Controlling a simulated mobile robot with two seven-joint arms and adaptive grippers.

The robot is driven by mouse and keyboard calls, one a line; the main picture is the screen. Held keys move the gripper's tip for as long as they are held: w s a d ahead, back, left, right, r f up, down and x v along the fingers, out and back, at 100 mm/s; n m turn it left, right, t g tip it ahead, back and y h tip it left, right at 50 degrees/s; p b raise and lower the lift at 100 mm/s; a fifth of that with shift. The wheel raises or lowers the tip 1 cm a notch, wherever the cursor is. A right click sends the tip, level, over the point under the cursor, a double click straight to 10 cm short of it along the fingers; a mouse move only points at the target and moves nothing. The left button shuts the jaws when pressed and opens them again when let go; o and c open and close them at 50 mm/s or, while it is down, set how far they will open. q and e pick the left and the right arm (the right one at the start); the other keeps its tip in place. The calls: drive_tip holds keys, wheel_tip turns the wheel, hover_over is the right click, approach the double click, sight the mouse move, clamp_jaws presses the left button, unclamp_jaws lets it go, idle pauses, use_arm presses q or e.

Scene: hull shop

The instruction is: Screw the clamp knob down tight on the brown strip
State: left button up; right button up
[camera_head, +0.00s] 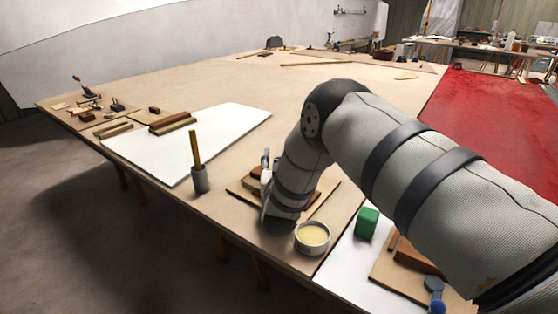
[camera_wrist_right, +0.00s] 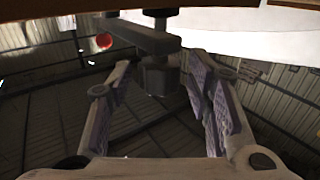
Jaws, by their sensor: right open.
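In the right wrist view a dark clamp (camera_wrist_right: 140,37) hangs from the top, with a blocky knob (camera_wrist_right: 158,78) at its lower end. My right gripper (camera_wrist_right: 160,66) is open, its two padded fingers on either side of the knob, with visible gaps. In the head view my right arm reaches in from the right, and the gripper (camera_head: 266,185) is low at the table's front, partly hidden by the wrist. A brown piece (camera_head: 256,172) shows beside it; I cannot tell whether it is the strip under the clamp. My left gripper is not in view.
A white bowl of pale stuff (camera_head: 312,237) stands close by the right wrist. A green block (camera_head: 367,222) is to its right. A grey cup with a stick (camera_head: 200,178) stands to the left. The table's far middle (camera_head: 240,85) is clear.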

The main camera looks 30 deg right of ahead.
clamp_jaws()
